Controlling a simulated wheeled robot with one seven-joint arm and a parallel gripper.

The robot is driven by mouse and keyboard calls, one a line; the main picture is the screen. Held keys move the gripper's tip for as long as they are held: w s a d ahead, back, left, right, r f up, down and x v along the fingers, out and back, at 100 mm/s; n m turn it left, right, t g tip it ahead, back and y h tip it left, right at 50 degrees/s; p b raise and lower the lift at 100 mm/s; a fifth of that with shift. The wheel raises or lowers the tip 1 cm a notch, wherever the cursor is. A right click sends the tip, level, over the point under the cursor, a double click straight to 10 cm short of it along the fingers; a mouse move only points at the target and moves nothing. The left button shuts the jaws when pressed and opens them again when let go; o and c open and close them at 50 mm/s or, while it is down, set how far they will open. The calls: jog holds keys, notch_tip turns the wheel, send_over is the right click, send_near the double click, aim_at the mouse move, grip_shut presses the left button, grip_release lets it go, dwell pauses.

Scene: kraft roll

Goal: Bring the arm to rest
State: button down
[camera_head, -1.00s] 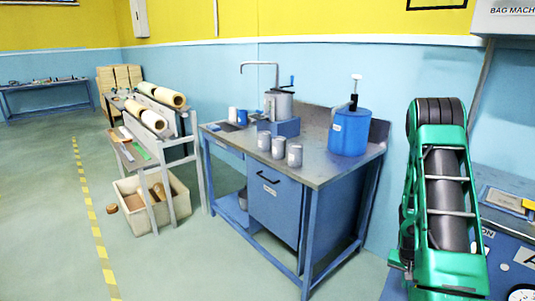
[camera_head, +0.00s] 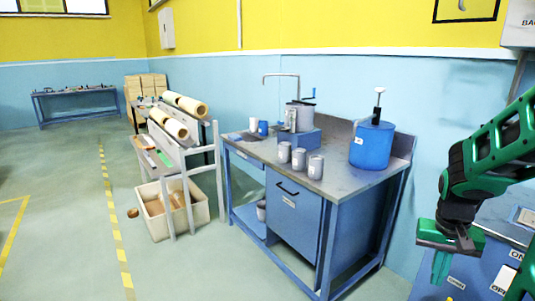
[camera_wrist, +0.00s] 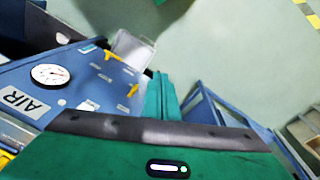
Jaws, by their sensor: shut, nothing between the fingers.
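My gripper (camera_head: 443,265) shows at the right of the head view, at the end of my green and black arm, with its fingers pointing down. It is shut and holds nothing. It hangs in front of a blue machine panel (camera_head: 460,284) and looks apart from it. In the wrist view my green gripper fingers (camera_wrist: 160,97) lie together, beside the blue panel with a round gauge (camera_wrist: 50,74) and an AIR label.
A blue workbench (camera_head: 352,185) with several grey cups and a blue pump container (camera_head: 371,146) stands left of my arm. A rack with paper rolls (camera_head: 168,123) and a cream bin (camera_head: 205,210) stand farther left. The floor at left is clear.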

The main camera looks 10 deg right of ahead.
jog(key=s+a+r+n+y, duration=0.1)
jog(key=s+a+r, duration=0.5)
jog(key=s+a, duration=0.3)
jog(key=shift+s+n+y, duration=0.3)
jog(key=shift+s, duration=0.85)
